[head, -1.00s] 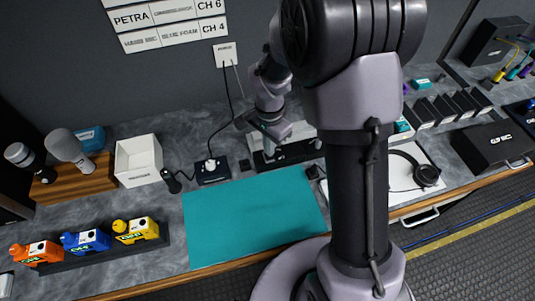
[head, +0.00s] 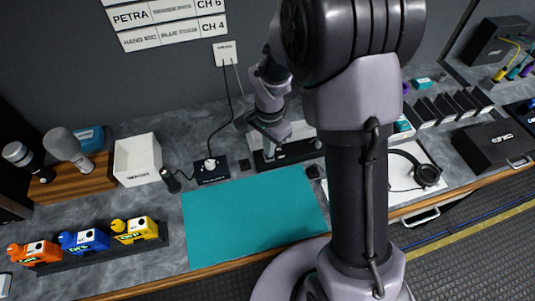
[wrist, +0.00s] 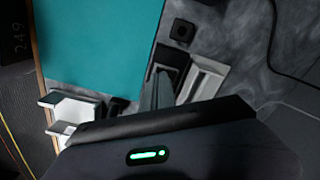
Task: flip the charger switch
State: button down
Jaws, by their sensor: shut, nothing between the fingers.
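My gripper (head: 276,136) is shut and empty, low over the back of the counter behind the teal mat. In the wrist view its narrow grey fingers (wrist: 158,92) point down at a black and pale grey unit (wrist: 203,80). This unit, perhaps the charger, also shows in the head view (head: 297,153), partly covered by my gripper. I cannot make out a switch on it, or whether the fingers touch it. A small black square piece with a round centre (wrist: 182,32) lies beside the unit; it also shows in the head view (head: 244,164).
The teal mat (head: 250,222) is bare. A black box (head: 212,172) has a cable to the wall plate (head: 225,53). A white bin (head: 137,160), microphones (head: 68,147) and coloured packs (head: 85,241) stand left. Headphones (head: 425,175) lie right, past my arm.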

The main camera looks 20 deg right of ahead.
jog(key=shift+f+b, duration=0.5)
jog(key=shift+f, duration=0.1)
notch_tip(320, 180, up, 7)
jog(key=p, duration=0.5)
dwell(0.5)
